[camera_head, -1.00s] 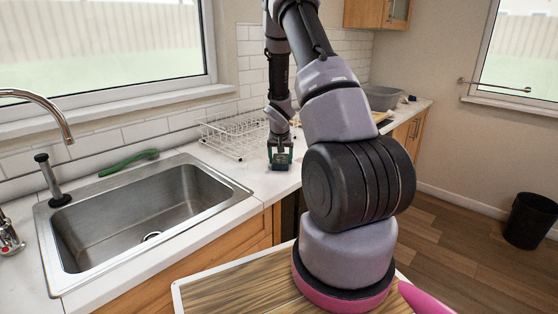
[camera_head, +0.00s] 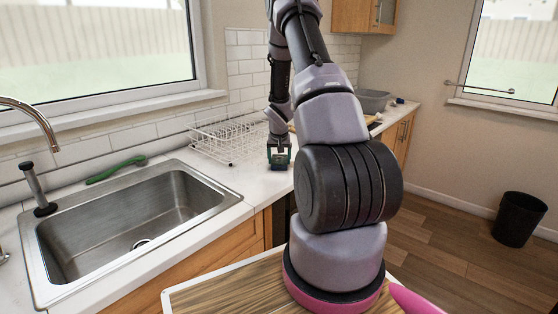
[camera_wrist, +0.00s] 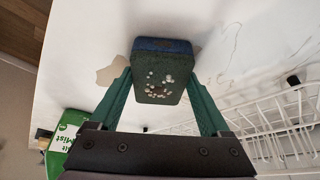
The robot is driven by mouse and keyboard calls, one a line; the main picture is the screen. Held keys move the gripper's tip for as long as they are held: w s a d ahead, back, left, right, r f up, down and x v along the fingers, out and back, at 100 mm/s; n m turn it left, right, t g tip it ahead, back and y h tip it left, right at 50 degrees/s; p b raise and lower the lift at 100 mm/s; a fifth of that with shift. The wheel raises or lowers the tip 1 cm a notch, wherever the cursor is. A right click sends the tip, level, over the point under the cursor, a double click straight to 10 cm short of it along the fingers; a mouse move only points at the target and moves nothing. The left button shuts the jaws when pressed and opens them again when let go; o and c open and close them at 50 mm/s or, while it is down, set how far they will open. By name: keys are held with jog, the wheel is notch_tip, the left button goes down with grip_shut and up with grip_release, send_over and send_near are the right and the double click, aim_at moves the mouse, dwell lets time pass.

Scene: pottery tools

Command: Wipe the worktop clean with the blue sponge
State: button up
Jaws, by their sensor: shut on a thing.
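My gripper (camera_head: 279,158) is low over the white worktop (camera_head: 247,180), between the sink and the back right counter. In the wrist view, its two green fingers (camera_wrist: 160,95) are shut on the sides of the blue sponge (camera_wrist: 163,45). The sponge has a blue layer and a dark green face with pale crumbs on it. It is at or very near the worktop; I cannot tell if it presses on it. A tan stain (camera_wrist: 112,70) lies on the worktop just left of the sponge. Thin grey marks (camera_wrist: 232,42) show to its right.
A white wire dish rack (camera_head: 228,138) stands close behind my gripper. A steel sink (camera_head: 135,215) and a green brush (camera_head: 116,169) are to the left. A green labelled item (camera_wrist: 66,138) is near the gripper in the wrist view. A grey tub (camera_head: 372,100) stands farther back.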

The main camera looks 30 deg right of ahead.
aim_at(274, 162)
jog(key=shift+s+a+f, duration=0.1)
jog(key=shift+s+a, duration=0.25)
jog(key=shift+a, duration=0.6)
jog(key=shift+s+a+r, duration=0.1)
jog(key=shift+s+a, duration=0.2)
jog(key=shift+a, duration=0.7)
jog(key=shift+s+a+f, duration=0.1)
jog(key=shift+s+a, duration=0.25)
jog(key=shift+a, duration=0.6)
jog(key=shift+d, duration=0.1)
jog(key=shift+w+d, duration=0.35)
jog(key=shift+d, duration=0.6)
jog(key=shift+w+d, duration=0.35)
jog(key=shift+d, duration=0.55)
jog(key=shift+w+d, duration=0.35)
jog(key=shift+d, duration=0.6)
jog(key=shift+a, duration=0.1)
jog(key=shift+s+a, duration=0.3)
jog(key=shift+a, duration=0.4)
jog(key=shift+s+a, duration=0.25)
jog(key=shift+a, duration=0.4)
jog(key=shift+f, duration=0.1)
